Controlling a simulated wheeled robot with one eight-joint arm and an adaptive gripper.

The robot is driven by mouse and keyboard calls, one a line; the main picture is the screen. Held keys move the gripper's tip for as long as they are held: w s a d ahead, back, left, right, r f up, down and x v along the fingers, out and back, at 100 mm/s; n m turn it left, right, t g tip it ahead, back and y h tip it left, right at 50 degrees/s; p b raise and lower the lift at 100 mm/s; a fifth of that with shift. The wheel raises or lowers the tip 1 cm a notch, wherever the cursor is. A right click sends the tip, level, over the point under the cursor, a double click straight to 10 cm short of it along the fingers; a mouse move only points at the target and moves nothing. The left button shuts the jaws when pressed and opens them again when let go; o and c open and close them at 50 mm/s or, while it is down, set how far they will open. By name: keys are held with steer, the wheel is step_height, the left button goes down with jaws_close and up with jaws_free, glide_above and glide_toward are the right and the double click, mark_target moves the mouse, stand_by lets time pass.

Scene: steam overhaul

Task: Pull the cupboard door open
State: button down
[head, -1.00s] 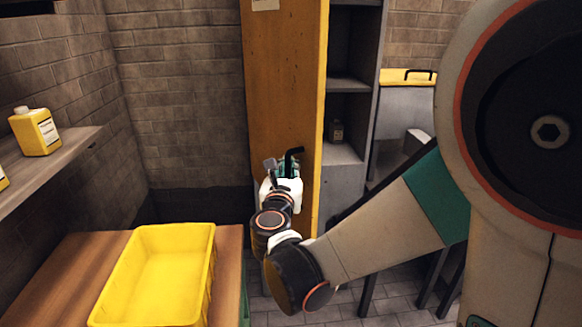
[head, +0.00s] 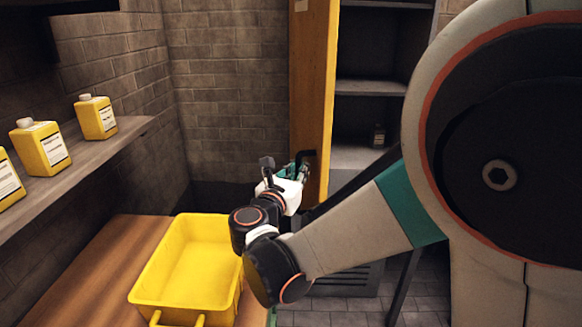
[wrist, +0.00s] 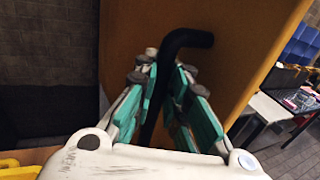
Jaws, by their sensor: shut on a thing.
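The cupboard door (head: 316,90) is a tall yellow-orange panel, swung open and seen at a steep angle in the head view. Its face (wrist: 235,45) fills much of the wrist view. A black bent handle (wrist: 186,40) stands out from the door and runs down between my fingers. My gripper (wrist: 168,90) has green and grey fingers shut on the handle. In the head view my gripper (head: 292,176) is at the door's lower part, partly hidden by my own wrist. The cupboard's grey interior with shelves (head: 370,87) shows right of the door.
A yellow tray (head: 140,297) stands on a wooden bench (head: 60,290) at lower left, close to my wrist. Several yellow bottles (head: 96,117) stand on a wall shelf (head: 130,130) at left. A small dark bottle (head: 378,135) sits inside the cupboard.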

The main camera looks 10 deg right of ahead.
steer(key=shift+s+f, duration=0.15)
steer(key=c, duration=1.6)
jaws_free()
steer(key=shift+s, duration=0.1)
